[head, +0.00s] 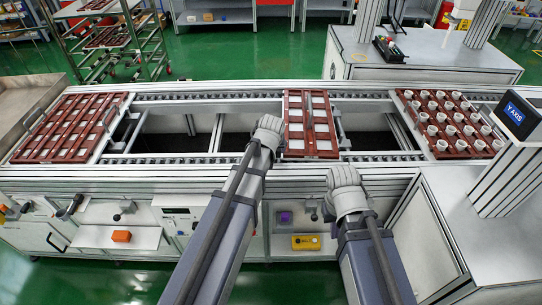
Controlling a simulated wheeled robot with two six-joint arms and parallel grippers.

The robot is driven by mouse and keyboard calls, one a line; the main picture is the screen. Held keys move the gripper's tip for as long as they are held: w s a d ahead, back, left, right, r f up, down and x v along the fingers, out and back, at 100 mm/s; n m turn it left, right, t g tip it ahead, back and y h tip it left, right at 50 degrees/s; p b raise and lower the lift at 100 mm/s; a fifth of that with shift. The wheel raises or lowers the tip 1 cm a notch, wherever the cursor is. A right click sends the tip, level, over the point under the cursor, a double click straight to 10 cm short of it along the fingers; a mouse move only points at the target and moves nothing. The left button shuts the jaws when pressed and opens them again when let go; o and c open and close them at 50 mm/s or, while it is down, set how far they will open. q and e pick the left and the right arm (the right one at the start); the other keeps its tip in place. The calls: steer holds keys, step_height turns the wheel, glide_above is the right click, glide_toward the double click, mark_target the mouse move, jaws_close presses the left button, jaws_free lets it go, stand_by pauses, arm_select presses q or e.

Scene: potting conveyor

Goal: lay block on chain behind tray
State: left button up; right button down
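A brown slotted tray (293,128) lies across the conveyor in the middle, with pale panels showing through its openings. My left gripper (268,127) is at this tray's left edge; whether it touches is unclear. My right gripper (343,178) is in front of the conveyor's front rail, right of the middle tray. The fingers of both are too small and hidden to judge. Dark chains run along the conveyor, a rear one (220,97) and a front one (385,157). An orange block (121,236) sits on a pale shelf below the conveyor at the left.
Another brown tray (68,128) lies at the conveyor's left end. A tray (442,153) of white cups lies on the right. Open gaps separate the trays. A yellow box (305,242) and a purple item (285,217) sit below the conveyor. A "Y AXIS" display (517,113) stands right.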

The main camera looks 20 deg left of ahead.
arm_select(q)
steer(key=shift+f, duration=0.25)
arm_select(e)
steer(key=shift+f, duration=0.25)
arm_select(q)
steer(key=shift+f, duration=0.3)
steer(key=shift+s+f+b, duration=0.15)
steer(key=shift+s+b, duration=0.05)
steer(key=shift+b, duration=0.3)
arm_select(e)
steer(key=shift+s+f, duration=0.15)
steer(key=shift+f, duration=0.35)
arm_select(q)
steer(key=shift+f, duration=0.1)
arm_select(e)
steer(key=shift+f, duration=0.1)
arm_select(q)
steer(key=shift+s, duration=0.1)
steer(key=o, duration=1.3)
steer(key=shift+d, duration=0.1)
